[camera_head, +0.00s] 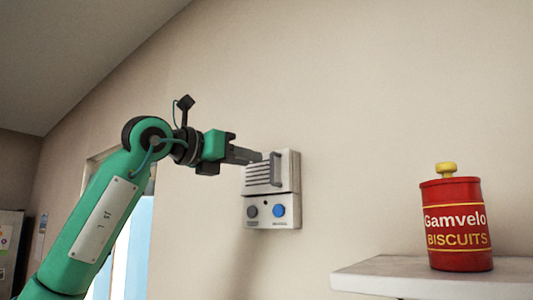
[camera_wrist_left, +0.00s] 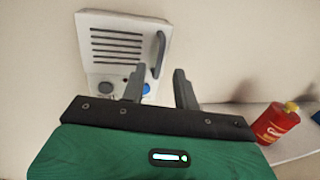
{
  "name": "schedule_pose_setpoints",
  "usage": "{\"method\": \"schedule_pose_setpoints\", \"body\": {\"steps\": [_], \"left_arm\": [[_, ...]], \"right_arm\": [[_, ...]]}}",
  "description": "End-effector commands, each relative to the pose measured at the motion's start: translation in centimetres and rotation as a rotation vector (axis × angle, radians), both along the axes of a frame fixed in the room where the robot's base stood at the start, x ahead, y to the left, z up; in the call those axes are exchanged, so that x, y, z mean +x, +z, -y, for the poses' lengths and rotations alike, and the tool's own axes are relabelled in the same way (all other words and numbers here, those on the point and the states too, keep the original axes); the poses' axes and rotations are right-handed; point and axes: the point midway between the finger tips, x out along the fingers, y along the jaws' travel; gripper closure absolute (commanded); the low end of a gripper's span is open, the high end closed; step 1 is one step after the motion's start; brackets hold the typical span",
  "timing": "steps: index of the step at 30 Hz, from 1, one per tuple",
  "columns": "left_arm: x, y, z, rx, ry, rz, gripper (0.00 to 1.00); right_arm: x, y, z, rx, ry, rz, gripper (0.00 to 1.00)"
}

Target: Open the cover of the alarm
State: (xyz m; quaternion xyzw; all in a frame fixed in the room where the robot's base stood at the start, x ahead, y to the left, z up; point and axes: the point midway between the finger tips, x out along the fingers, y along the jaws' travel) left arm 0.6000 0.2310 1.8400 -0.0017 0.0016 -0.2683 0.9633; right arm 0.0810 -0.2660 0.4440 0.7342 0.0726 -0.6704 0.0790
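The alarm (camera_head: 270,212) is a pale box on the wall, with a grey knob and a blue knob on its lower part. Its cover (camera_head: 257,174) is the slatted upper part, lying flat over the box, with a grey upright handle (camera_head: 276,169) at its right side. The cover (camera_wrist_left: 115,48) and handle (camera_wrist_left: 158,54) also show in the left wrist view. My left gripper (camera_head: 256,157) is in front of the cover, close to the handle. In the wrist view its fingers (camera_wrist_left: 159,86) are apart with nothing between them, just below the handle. My right gripper is not in view.
A white shelf (camera_head: 380,277) juts from the wall at lower right, with a red biscuit tin (camera_head: 457,226) with a yellow knob on it. The wall around the alarm is bare. A doorway or window (camera_head: 132,235) is behind my left arm.

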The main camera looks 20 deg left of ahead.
Motion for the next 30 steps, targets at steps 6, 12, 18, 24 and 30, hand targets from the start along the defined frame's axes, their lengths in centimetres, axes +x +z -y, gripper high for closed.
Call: {"method": "schedule_pose_setpoints", "body": {"steps": [6, 12, 18, 24, 30], "left_arm": [[3.5, 0.3, 2.2, 0.000, -0.002, -0.002, 0.70], [5.1, 0.1, 3.1, -0.001, -0.001, -0.001, 0.70], [5.4, 0.0, 3.3, -0.001, -0.001, 0.002, 0.70], [5.4, 0.0, 3.3, -0.001, -0.001, 0.002, 0.81], [5.4, 0.0, 3.2, -0.001, -0.001, 0.001, 1.00]], "right_arm": [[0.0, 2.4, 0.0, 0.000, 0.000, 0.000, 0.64], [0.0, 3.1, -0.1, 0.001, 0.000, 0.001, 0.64], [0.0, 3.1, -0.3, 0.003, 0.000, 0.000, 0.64], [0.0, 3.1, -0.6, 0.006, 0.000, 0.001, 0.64], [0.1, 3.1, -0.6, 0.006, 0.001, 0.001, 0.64]]}}
